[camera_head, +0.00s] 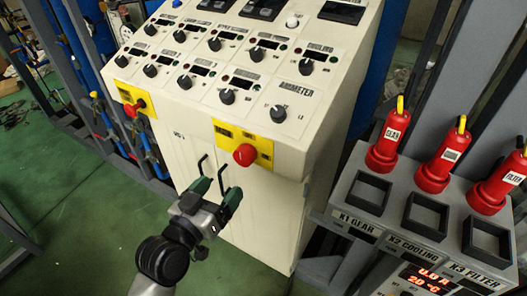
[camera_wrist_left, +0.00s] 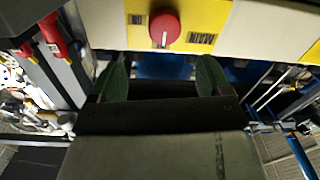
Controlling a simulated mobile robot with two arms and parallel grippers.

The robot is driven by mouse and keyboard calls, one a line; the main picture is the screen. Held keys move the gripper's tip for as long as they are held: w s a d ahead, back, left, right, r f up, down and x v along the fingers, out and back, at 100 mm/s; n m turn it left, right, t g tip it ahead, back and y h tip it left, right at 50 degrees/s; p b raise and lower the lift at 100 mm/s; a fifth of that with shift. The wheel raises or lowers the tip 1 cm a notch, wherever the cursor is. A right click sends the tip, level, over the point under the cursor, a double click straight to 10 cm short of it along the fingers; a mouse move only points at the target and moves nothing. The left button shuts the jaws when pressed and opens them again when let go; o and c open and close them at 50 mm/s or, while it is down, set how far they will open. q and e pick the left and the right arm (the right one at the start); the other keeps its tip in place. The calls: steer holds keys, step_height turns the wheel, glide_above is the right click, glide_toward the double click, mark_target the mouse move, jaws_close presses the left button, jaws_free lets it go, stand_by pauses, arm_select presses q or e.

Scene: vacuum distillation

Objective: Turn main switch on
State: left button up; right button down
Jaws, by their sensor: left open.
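A red round knob (camera_head: 244,154) sits on a yellow plate (camera_head: 228,133) on the front of the cream control cabinet. A second red knob (camera_head: 130,109) sits on another yellow plate farther left. In the left wrist view that red knob (camera_wrist_left: 164,30) shows beyond and between the green fingertips (camera_wrist_left: 162,75). My right gripper is not in view.
The cabinet's sloping panel (camera_head: 262,88) carries several black knobs and displays. Two dark door handles (camera_head: 222,168) are close beside my left fingers. Green floor (camera_head: 80,200) is clear at the left.

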mark_target(241, 159)
arm_select(q)
steer(key=x, duration=0.1)
steer(key=p+x, duration=0.1)
steer(key=x, duration=0.2)
steer(key=shift+w+a+r, duration=0.2)
steer(key=shift+w, duration=0.4)
steer(key=p+x, duration=0.1)
steer(key=x, duration=0.3)
steer(key=shift+d+f, duration=0.1)
steer(key=shift+d, duration=0.15)
steer(key=shift+w+d+f, duration=0.1)
steer(key=shift+w+d, duration=0.2)
steer(key=shift+w, duration=0.3)
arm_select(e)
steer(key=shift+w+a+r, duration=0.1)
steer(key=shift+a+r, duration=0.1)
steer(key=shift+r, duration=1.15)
arm_select(q)
steer(key=shift+c, duration=0.4)
steer(key=c, duration=0.9)
steer(key=shift+o, duration=0.2)
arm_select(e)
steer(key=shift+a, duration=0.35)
